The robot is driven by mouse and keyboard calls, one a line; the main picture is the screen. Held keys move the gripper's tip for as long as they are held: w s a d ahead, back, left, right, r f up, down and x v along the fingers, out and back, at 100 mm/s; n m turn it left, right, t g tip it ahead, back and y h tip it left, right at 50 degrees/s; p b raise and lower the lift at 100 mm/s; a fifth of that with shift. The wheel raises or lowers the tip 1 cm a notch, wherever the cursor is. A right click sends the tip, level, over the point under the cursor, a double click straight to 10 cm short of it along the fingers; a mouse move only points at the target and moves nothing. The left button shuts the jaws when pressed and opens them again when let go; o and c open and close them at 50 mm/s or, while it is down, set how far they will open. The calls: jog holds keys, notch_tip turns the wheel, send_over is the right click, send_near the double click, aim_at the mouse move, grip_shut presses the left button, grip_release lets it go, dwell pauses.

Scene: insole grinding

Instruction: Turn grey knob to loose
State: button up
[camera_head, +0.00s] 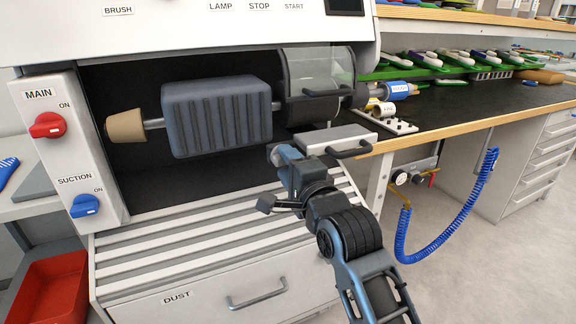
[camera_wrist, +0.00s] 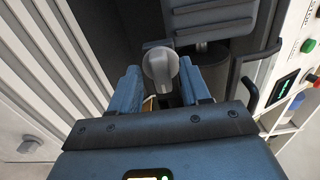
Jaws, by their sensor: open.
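The grey knob (camera_wrist: 160,66) shows in the wrist view, with a rounded head and a raised grip bar. My gripper (camera_wrist: 161,84) is open, with one blue finger to the left of the knob and one to the right. Gaps seem to show on both sides, so I cannot tell any contact. In the head view my gripper (camera_head: 287,158) is at the front of the grinding machine, beside the pale work rest (camera_head: 322,136). The knob cannot be made out clearly there. No loose or tight marking is readable.
A ribbed grey drum (camera_head: 216,115) and a clear guard (camera_head: 318,72) sit just behind my gripper. A dark handle (camera_head: 348,150) is close on its right. The slatted front (camera_head: 200,237) lies below. The floor at right is free, apart from a blue coiled hose (camera_head: 450,248).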

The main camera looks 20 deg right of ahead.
jog(key=s, duration=0.7)
jog(key=shift+s+b, duration=0.4)
jog(key=shift+b, duration=0.05)
jog(key=s+d+f+n+g, duration=0.1)
jog(key=s+f+n, duration=0.45)
jog(key=s, duration=0.35)
jog(key=s+f+n, duration=0.4)
jog(key=s+f, duration=0.3)
jog(key=s, duration=0.3)
jog(key=s+a+n+g, duration=0.1)
jog(key=s+n, duration=0.7)
jog(key=s, duration=1.4)
jog(key=shift+r+n+g, duration=0.35)
jog(key=shift+g, duration=0.25)
